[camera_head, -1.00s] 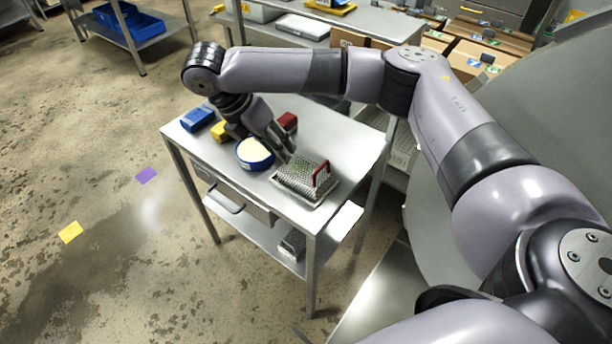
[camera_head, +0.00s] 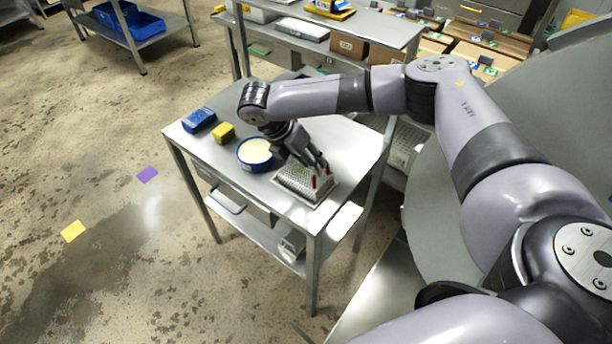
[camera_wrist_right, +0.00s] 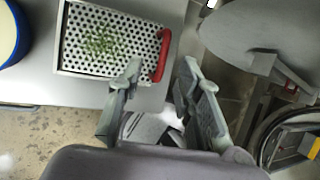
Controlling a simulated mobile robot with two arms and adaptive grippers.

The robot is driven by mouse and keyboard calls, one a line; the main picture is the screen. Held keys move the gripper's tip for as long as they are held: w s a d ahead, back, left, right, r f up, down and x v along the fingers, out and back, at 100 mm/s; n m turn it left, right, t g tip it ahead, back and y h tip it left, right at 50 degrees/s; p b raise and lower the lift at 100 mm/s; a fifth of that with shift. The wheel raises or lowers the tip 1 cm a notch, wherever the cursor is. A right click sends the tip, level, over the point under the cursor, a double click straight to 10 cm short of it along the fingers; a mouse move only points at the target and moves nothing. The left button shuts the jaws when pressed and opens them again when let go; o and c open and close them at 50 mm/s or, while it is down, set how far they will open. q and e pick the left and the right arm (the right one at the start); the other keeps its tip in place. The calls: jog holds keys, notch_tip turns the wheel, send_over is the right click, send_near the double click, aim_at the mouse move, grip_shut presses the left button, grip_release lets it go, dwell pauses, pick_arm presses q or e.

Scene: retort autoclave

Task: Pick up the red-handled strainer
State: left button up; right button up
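The strainer (camera_head: 297,183) is a perforated metal tray with green bits in it, lying on the right part of the steel table. Its red handle (camera_head: 314,182) stands at its right end, partly hidden by my fingers in the head view. In the right wrist view the strainer (camera_wrist_right: 97,38) is at the top left, with its red handle (camera_wrist_right: 161,57) in line with the space between my fingers. My right gripper (camera_head: 321,169) is open at the handle; it also shows in the right wrist view (camera_wrist_right: 162,68). I cannot tell whether it touches the handle. My left gripper is not in view.
On the steel table (camera_head: 225,165) are a round blue-rimmed container (camera_head: 255,154), a yellow block (camera_head: 223,132) and a blue box (camera_head: 199,120). The table's right rear surface is clear. A shelf with boxes (camera_head: 347,45) stands behind. A large grey curved body (camera_head: 440,210) is at the right.

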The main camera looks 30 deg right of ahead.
aim_at(305, 172)
jog(key=x, duration=0.2)
jog(key=p+x, duration=0.1)
jog(key=x, duration=0.1)
jog(key=shift+d+f+p, duration=0.1)
jog(key=shift+d+p, duration=0.2)
jog(key=shift+d, duration=0.1)
jog(key=shift+d+f, duration=0.1)
jog(key=shift+f, duration=0.2)
jog(key=shift+c, duration=0.2)
grip_shut()
jog(key=shift+r, duration=0.1)
